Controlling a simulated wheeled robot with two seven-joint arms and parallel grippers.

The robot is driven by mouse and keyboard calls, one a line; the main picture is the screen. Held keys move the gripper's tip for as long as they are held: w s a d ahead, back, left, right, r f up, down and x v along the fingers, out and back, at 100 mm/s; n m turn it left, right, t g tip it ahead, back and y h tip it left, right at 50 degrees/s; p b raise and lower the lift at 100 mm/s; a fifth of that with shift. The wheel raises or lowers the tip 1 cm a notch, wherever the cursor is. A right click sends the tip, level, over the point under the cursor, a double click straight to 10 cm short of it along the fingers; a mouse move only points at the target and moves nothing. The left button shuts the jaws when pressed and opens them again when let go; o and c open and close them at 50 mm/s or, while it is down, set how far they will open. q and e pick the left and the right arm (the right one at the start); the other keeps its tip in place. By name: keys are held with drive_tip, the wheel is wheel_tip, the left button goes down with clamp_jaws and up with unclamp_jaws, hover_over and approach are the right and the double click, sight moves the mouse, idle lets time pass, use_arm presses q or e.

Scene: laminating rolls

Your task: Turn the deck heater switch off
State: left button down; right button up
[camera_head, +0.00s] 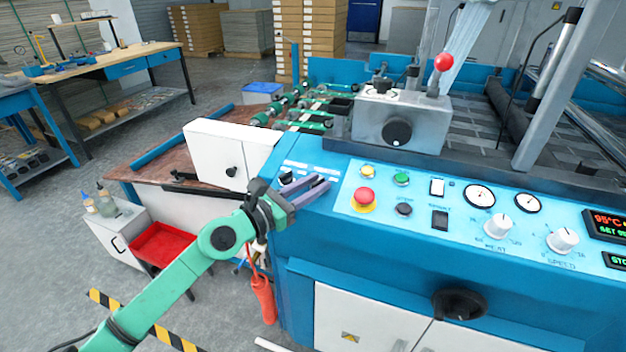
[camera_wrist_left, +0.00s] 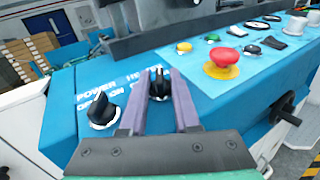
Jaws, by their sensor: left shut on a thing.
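My left gripper (camera_head: 318,184) reaches the left end of the blue machine's control panel. In the left wrist view its two purple-grey fingers (camera_wrist_left: 158,80) stand on either side of a black rotary switch (camera_wrist_left: 158,86) and are shut on it. The lettering above this switch starts with "HE" and is partly hidden by a finger. A second black rotary switch (camera_wrist_left: 103,109), marked POWER with OFF and ON, sits outside the fingers to the left. My right gripper is not in view.
A red emergency button (camera_head: 364,198) on a yellow base lies right of the gripper. Yellow (camera_head: 367,171) and green (camera_head: 401,179) buttons sit behind it. Gauges, white dials and a 95°C display (camera_head: 607,222) follow rightward. A white box (camera_head: 231,153) stands left.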

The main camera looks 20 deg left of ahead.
use_arm(q)
drive_tip(key=n+t+y+p, duration=0.1)
drive_tip(key=n+y+p, duration=0.1)
drive_tip(key=p, duration=0.2)
drive_tip(key=n+t+y+p, duration=0.1)
drive_tip(key=n+y+p, duration=0.1)
drive_tip(key=y+p, duration=0.1)
drive_tip(key=n+y+p, duration=0.2)
drive_tip(key=y+p, duration=0.1)
drive_tip(key=p, duration=0.3)
drive_tip(key=shift+s+d+r+t, duration=0.1)
drive_tip(key=shift+d+r+t, duration=0.25)
drive_tip(key=shift+t, duration=0.05)
drive_tip(key=n+y, duration=0.1)
drive_tip(key=n+y+p, duration=0.1)
drive_tip(key=shift+d+f+n, duration=0.15)
drive_tip(key=shift+f+n, duration=0.05)
drive_tip(key=shift+n, duration=0.1)
drive_tip(key=n+y, duration=0.1)
drive_tip(key=y, duration=0.2)
drive_tip(key=shift+f+n, duration=0.15)
drive_tip(key=shift+n, duration=0.25)
drive_tip(key=shift+d+n+g+y, duration=0.2)
drive_tip(key=shift+n+g+y, duration=0.7)
drive_tip(key=shift+n+y, duration=0.8)
drive_tip(key=shift+f+y+b, duration=0.1)
drive_tip(key=shift+y+b, duration=0.2)
drive_tip(key=shift+y, duration=0.2)
drive_tip(key=c, duration=0.9)
unclamp_jaws()
